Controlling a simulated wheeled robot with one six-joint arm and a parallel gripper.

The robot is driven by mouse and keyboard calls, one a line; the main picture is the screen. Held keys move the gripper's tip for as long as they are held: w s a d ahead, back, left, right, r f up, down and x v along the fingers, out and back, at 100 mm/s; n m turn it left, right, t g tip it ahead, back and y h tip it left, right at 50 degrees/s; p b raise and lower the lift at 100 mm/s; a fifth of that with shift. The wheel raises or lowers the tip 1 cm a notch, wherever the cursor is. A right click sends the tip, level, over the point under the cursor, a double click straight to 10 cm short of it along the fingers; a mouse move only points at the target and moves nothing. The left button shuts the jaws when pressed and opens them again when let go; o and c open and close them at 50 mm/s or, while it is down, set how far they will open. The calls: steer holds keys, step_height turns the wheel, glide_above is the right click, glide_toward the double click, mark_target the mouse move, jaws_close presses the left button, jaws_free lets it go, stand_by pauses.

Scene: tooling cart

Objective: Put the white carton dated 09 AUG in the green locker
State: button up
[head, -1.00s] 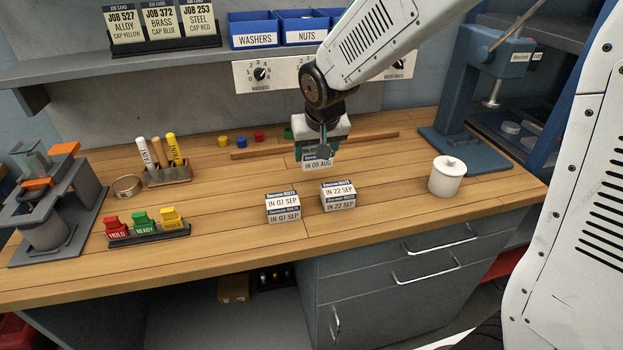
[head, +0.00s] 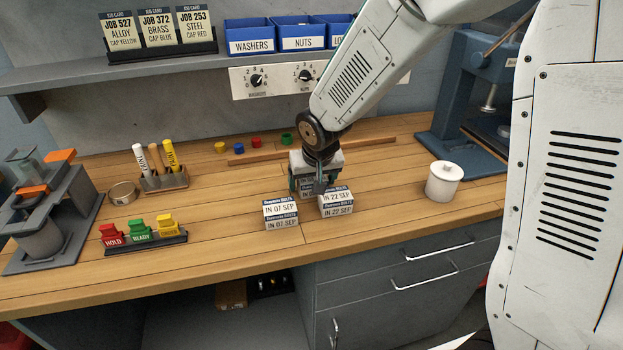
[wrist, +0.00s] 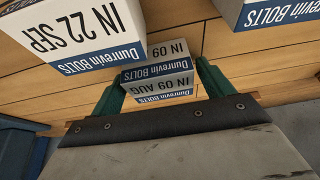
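The white carton dated 09 AUG (wrist: 158,77) has a blue label band and sits between the two green fingers of my gripper (wrist: 160,84) in the wrist view. The fingers press close on both its sides. In the head view my gripper (head: 307,184) is low over the bench, just behind and left of the 22 SEP carton. The 09 AUG carton is partly hidden there by the gripper, and I cannot tell whether it touches the bench. No green locker is in view.
The 22 SEP carton (head: 336,206) and 07 SEP carton (head: 281,214) stand close in front. A lidded white jar (head: 444,184) stands to the right. A wooden strip (head: 378,142) lies behind. A tag stand (head: 150,242) and marker holder (head: 165,183) are left.

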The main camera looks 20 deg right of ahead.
steer(key=shift+r, duration=0.1)
steer(key=shift+r, duration=0.35)
steer(key=v, duration=1.1)
steer(key=shift+s+r, duration=0.2)
steer(key=shift+r, duration=0.05)
